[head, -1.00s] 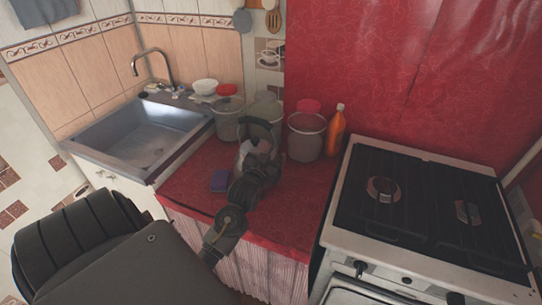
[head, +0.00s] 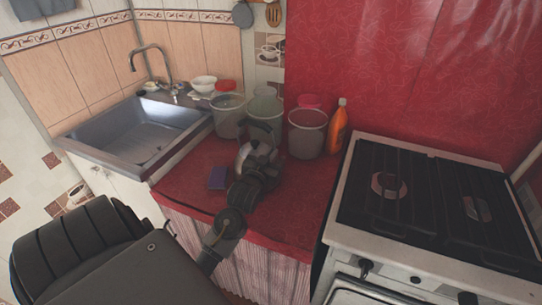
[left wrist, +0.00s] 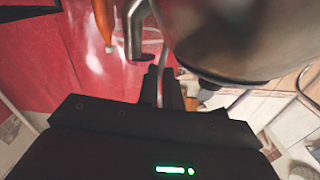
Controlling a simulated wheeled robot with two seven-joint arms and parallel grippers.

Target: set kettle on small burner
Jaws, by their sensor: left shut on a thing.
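The kettle (head: 246,152), metal with a dark handle, is at the middle of the red counter, in front of the buckets. My left gripper (head: 259,166) reaches it from the front and hides part of it. In the left wrist view the gripper's fingers (left wrist: 165,90) are shut on a thin part of the kettle, probably its handle, and the kettle's rounded body (left wrist: 240,40) fills the upper right. I cannot tell whether its base touches the counter. The stove (head: 350,225) stands at the right, with a left burner (head: 388,186) and a right burner (head: 477,208), both bare. My right gripper is out of view.
Several buckets, one of them a grey bucket (head: 306,138), stand behind the kettle, with an orange bottle (head: 338,128) beside them. The sink (head: 140,135) is at the left. The counter right of the gripper is clear.

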